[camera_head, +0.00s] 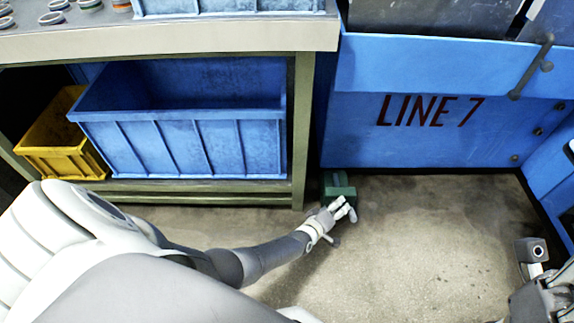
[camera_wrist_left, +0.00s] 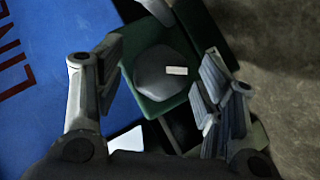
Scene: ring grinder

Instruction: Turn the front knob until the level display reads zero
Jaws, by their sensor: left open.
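A small green box (camera_head: 340,185) sits on the floor below the blue machine, beside the table leg. In the left wrist view, a grey faceted knob (camera_wrist_left: 160,75) with a pale mark stands out on the green face of the box (camera_wrist_left: 150,110). My left gripper (camera_head: 346,208) is at the near side of the box in the head view. Its fingers are open, one on each side of the knob in the left wrist view (camera_wrist_left: 162,72); I cannot tell whether they touch it. No readable level display shows. Part of my right arm (camera_head: 545,285) shows at the lower right; its finger opening is unclear.
The blue machine panel marked LINE 7 (camera_head: 430,145) rises behind the box. A table (camera_head: 170,40) at the left holds a blue bin (camera_head: 180,150) and a yellow bin (camera_head: 65,150) on its lower shelf. The floor (camera_head: 420,240) right of the box is clear.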

